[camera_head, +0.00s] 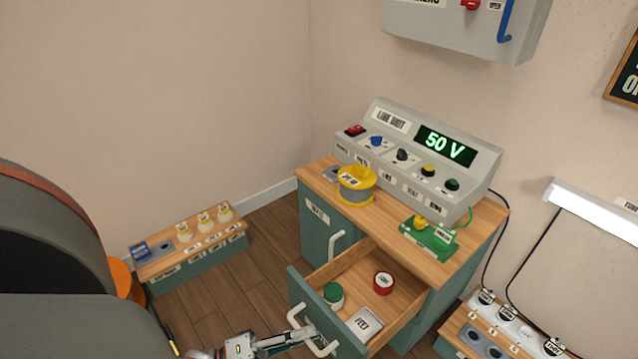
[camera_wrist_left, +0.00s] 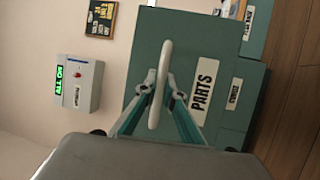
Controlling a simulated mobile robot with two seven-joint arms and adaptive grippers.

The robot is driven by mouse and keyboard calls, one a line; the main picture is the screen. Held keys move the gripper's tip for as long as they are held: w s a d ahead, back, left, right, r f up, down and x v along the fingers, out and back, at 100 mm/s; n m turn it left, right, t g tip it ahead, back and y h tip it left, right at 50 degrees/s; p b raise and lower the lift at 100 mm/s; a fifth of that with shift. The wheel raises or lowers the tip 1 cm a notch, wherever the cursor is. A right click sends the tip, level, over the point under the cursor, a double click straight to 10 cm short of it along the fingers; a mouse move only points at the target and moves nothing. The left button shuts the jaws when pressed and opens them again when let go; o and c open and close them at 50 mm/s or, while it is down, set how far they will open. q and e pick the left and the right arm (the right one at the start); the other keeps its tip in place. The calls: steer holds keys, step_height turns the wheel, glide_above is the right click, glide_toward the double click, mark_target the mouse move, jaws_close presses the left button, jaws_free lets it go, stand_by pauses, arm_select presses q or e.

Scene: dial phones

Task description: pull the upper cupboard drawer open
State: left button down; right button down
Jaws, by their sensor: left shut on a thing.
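The teal-fronted upper drawer (camera_head: 298,289) of the wooden-topped cupboard (camera_head: 422,311) stands well out, and its inside shows. It holds a green-lidded round tub (camera_head: 333,292), a red round roll (camera_head: 383,282) and a pale labelled pack (camera_head: 364,323). My left gripper (camera_head: 309,332) is at the drawer front, shut on its white handle (camera_head: 296,314). My right gripper is not in view.
The grey LINE UNIT panel (camera_head: 405,150), a yellow-topped reel (camera_head: 356,184) and a green board (camera_head: 428,240) stand on the cupboard top. A cupboard door (camera_head: 325,225) is left of the drawer. A low bench (camera_head: 196,258) stands at the left wall, with bare floor between.

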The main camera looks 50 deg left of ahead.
arm_select(q)
steer(key=shift+s+a, duration=0.15)
steer(key=shift+s, duration=1.8)
steer(key=c, duration=2.1)
jaws_free()
steer(key=shift+c, duration=0.2)
steer(key=v, duration=1.2)
